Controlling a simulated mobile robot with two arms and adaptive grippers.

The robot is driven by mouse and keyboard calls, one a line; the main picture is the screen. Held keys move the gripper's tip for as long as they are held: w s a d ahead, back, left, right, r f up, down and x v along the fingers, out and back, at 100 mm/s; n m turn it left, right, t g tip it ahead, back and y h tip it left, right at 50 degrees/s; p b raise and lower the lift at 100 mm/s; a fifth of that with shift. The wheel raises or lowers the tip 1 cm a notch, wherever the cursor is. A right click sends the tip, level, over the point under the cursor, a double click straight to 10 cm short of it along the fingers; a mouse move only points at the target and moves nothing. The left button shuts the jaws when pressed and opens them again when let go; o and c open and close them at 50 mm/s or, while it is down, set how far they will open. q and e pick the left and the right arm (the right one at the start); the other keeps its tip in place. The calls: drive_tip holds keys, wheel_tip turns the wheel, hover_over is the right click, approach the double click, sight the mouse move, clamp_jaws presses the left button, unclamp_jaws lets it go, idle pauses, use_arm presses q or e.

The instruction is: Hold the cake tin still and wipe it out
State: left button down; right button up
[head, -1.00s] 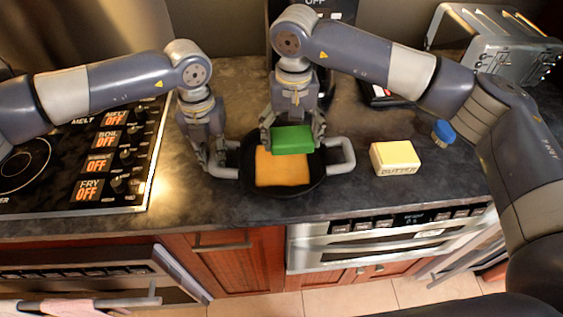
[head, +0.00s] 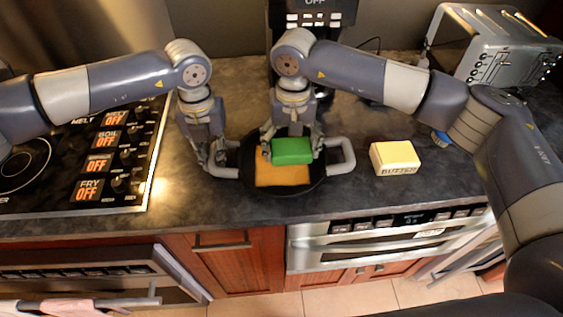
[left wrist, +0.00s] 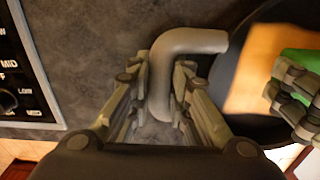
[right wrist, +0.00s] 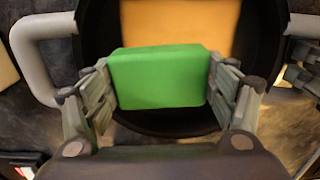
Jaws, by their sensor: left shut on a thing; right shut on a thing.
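The cake tin (head: 318,183) is a round black pan with two grey side handles, standing on the counter. An orange patch (head: 282,177) covers part of its floor. My left gripper (head: 222,166) is shut on the tin's left handle; in the left wrist view the grey handle (left wrist: 182,48) runs between the fingers of my left gripper (left wrist: 163,110). My right gripper (head: 291,150) is shut on a green block-shaped sponge (head: 291,152), inside the tin at the far side of the patch. The right wrist view shows the green sponge (right wrist: 160,78) between both fingers of my right gripper (right wrist: 160,95).
A butter block (head: 395,158) stands right of the tin, with a blue-topped item (head: 440,137) behind it, partly hidden by my right arm. The stove (head: 75,165) is at the left. A toaster (head: 500,45) stands back right. The counter's front edge is close to the tin.

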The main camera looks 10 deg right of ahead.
sight(272, 152)
drive_tip(key=shift+f, duration=0.7)
idle(0.6)
drive_tip(key=shift+a, duration=0.1)
drive_tip(key=shift+w+a+f, duration=0.1)
drive_tip(key=shift+a, duration=2.05)
drive_tip(key=shift+d, duration=2.3)
drive_tip(key=shift+a, duration=1.25)
